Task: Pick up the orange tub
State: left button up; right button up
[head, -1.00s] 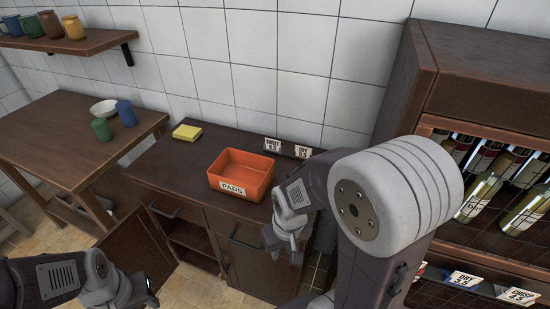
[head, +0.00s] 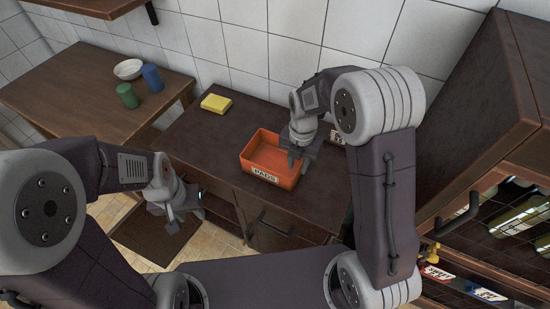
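The orange tub (head: 253,158), an open rectangular box with a white PADS label on its front, stands on the dark cabinet top. My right gripper (head: 293,164) points down at the tub's right end and covers part of its right wall. I cannot tell whether its fingers touch the tub or how far apart they are. My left gripper (head: 186,222) is in front of the cabinet, lower and to the left of the tub, with its fingers apart and nothing between them.
A yellow block of pads or sponge (head: 216,103) lies behind the tub to the left. A wooden table (head: 75,92) holds a white bowl (head: 128,69), a blue cup (head: 152,78) and a green cup (head: 127,95). An open cabinet door (head: 150,238) is below. A bottle rack (head: 490,215) stands at right.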

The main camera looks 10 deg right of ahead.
aim_at(295, 185)
jog(key=f, duration=0.1)
jog(key=s+f, duration=0.1)
jog(key=f, duration=0.1)
jog(key=shift+w+f, duration=0.25)
jog(key=shift+f, duration=0.25)
notch_tip(295, 185, down, 5)
jog(key=shift+w+a+r+p, duration=0.1)
jog(key=shift+p, duration=0.55)
pick_arm(q)
jog(key=shift+s+r, duration=0.35)
jog(key=shift+r, duration=0.35)
pick_arm(e)
grip_shut()
